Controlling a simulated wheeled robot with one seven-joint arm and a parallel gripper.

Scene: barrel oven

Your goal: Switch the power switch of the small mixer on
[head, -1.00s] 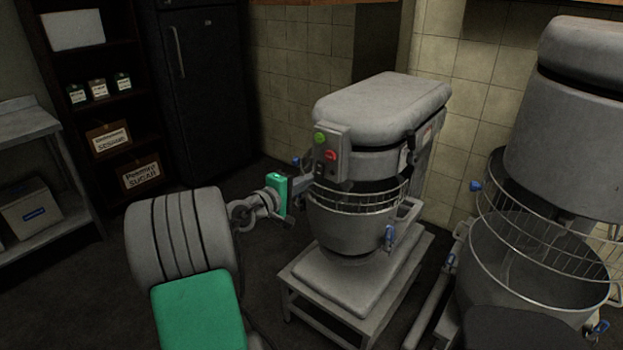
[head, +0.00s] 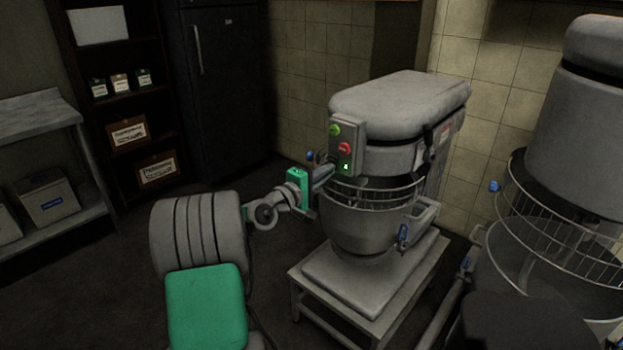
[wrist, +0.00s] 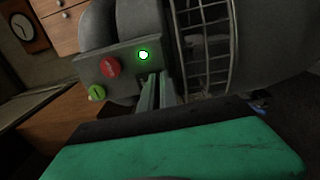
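The small mixer (head: 395,110) stands on a low table, with a grey control panel (head: 343,145) on its front left corner. The panel has a green button (head: 335,129), a red button (head: 344,148) and, lowest, the power switch (head: 346,167), which glows green. In the wrist view the lit switch (wrist: 143,55) shows bright beside the red button (wrist: 109,66) and green button (wrist: 96,93). My gripper (wrist: 155,80) looks shut and empty, its fingertips at the panel's edge close to the switch. Whether they touch it I cannot tell. In the head view my gripper (head: 325,175) is just below the panel.
The mixer's bowl (head: 358,230) and wire guard (head: 375,192) lie below and right of my gripper. A larger mixer (head: 575,130) stands at the right. Shelves (head: 110,70) and a dark fridge (head: 228,85) are behind at left. The floor at left is open.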

